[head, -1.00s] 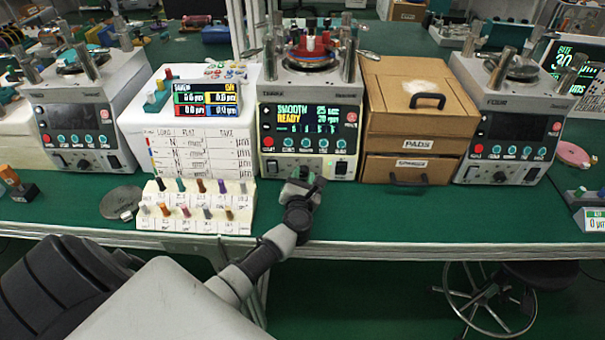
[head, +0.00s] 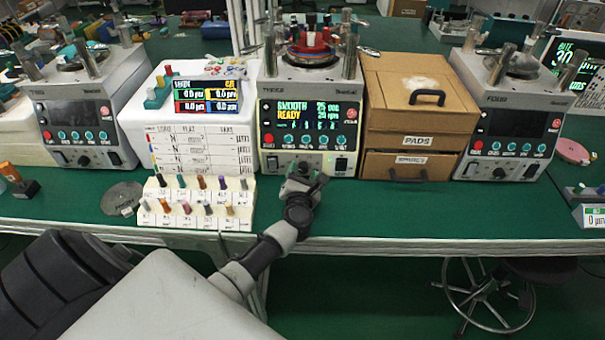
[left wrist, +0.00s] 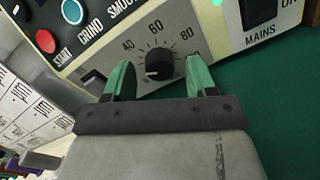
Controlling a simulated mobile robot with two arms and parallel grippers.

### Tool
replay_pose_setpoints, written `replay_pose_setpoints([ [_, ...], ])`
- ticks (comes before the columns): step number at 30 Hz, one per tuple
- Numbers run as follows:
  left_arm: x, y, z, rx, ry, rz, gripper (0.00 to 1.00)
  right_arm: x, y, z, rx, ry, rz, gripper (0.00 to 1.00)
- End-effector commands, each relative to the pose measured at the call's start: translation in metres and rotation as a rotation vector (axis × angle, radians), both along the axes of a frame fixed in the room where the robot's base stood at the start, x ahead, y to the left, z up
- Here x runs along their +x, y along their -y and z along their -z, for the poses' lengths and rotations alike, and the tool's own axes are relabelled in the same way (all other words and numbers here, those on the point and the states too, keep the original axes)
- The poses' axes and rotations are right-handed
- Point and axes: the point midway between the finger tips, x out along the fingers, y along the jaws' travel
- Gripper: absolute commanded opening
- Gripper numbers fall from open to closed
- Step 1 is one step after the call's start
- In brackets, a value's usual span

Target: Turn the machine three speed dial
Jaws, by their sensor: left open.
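Machine three (head: 308,112) stands in the middle of the bench in the head view, its lit screen reading SMOOTH and READY. Its black speed dial (left wrist: 159,66) shows in the left wrist view, with a white pointer line and the marks 40, 60 and 80 around it. My left gripper (left wrist: 159,78) is open, with one green fingertip on each side of the dial. I cannot tell whether the fingers touch it. In the head view my left gripper (head: 303,174) is low in front of the machine and hides the dial.
A brown wooden drawer unit (head: 417,115) stands right of the machine. A cream rack of coloured pegs (head: 196,209) and a white box (head: 186,135) are at its left. Left wrist also shows the MAINS switch (left wrist: 258,12) and red button (left wrist: 45,41) nearby.

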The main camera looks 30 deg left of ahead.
Motion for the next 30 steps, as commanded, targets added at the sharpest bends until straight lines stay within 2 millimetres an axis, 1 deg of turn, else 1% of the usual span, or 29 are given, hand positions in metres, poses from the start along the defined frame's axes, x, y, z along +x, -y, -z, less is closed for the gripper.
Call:
replay_pose_setpoints([
  [4, -0.004, 0.002, 0.000, -0.001, 0.000, 0.001, 0.57, 0.000, -0.001, 0.000, 0.001, 0.000, 0.000, 0.00],
  [7, -0.015, 0.009, 0.000, -0.004, 0.000, 0.001, 0.57, 0.000, -0.001, -0.001, 0.002, 0.000, 0.000, 0.00],
  [15, -0.062, 0.035, 0.000, -0.004, -0.001, 0.001, 0.57, 0.000, -0.002, 0.000, 0.003, -0.001, 0.001, 0.00],
  [18, -0.077, 0.043, -0.001, -0.003, -0.001, 0.000, 0.57, 0.000, -0.002, 0.001, 0.003, -0.001, 0.001, 0.00],
  [21, -0.087, 0.049, -0.002, -0.001, -0.001, 0.000, 0.57, 0.000, -0.002, 0.002, 0.003, -0.001, 0.001, 0.00],
  [25, -0.094, 0.052, -0.003, 0.000, -0.001, 0.000, 0.57, 0.000, -0.002, 0.002, 0.003, -0.001, 0.001, 0.00],
  [30, -0.095, 0.053, -0.003, 0.000, 0.000, 0.000, 0.57, 0.000, -0.002, 0.002, 0.003, -0.001, 0.001, 0.00],
])
